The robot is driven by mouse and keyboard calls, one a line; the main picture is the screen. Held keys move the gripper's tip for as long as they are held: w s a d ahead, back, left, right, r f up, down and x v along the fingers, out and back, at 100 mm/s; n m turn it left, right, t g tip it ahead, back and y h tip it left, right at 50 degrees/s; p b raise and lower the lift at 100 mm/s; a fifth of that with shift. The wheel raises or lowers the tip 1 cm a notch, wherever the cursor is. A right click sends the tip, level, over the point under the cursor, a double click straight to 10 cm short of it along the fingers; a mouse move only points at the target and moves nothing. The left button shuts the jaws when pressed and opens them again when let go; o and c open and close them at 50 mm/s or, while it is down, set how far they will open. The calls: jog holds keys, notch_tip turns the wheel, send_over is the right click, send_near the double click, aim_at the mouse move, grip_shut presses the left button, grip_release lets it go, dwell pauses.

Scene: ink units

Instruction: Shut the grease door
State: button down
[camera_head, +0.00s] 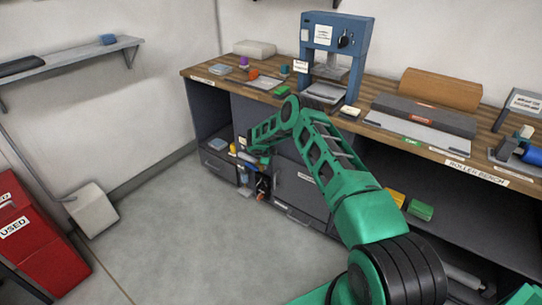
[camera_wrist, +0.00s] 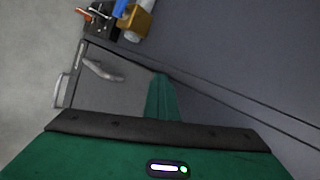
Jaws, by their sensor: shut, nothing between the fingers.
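A dark grey cabinet door (camera_head: 298,188) with a small pale label, too small to read, is under the bench to the right of my gripper. I take it for the grease door. How far it stands open is hard to tell. My gripper (camera_head: 250,152) is low at the bench front, to the left of this door, partly hidden by my arm. In the wrist view my shut, empty gripper (camera_wrist: 161,97) is in front of a grey panel (camera_wrist: 125,88). Contact with the panel cannot be told.
Small items, among them an orange one (camera_head: 263,186), stand in an opening below my gripper. A drawer (camera_head: 218,166) is to the left. The bench top (camera_head: 205,77) carries a blue press (camera_head: 336,40). The floor (camera_head: 200,240) in front is clear; a red bin (camera_head: 40,240) stands far left.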

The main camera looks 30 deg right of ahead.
jog(key=s+a+r, duration=0.5)
jog(key=a+r, duration=0.2)
jog(key=a, duration=0.3)
jog(key=s+d+r+n+g, duration=0.1)
jog(key=s+d+r+n, duration=0.3)
jog(key=s+r, duration=0.6)
jog(key=s+d+r+n+g, duration=0.2)
jog(key=s+d+r+n, duration=0.3)
jog(key=r, duration=0.9)
jog(key=s+r+n+g+y, duration=0.1)
jog(key=s+r, duration=0.2)
jog(key=s, duration=0.4)
jog(key=s+d+r+n, duration=0.1)
jog(key=s+r+n, duration=0.15)
jog(key=s, duration=0.45)
jog(key=s+r+g+y, duration=0.1)
jog(key=s+r, duration=0.3)
jog(key=s, duration=0.3)
jog(key=s+a+n+g+y, duration=0.1)
jog(key=s+a+n+y, duration=0.1)
jog(key=s, duration=1.2)
jog(key=s+a+r+n+g+y, duration=0.1)
jog(key=s+a+n, duration=0.4)
jog(key=s, duration=0.9)
jog(key=shift+a+r+y, duration=0.25)
jog(key=shift+a+y, duration=0.15)
jog(key=shift+y, duration=0.2)
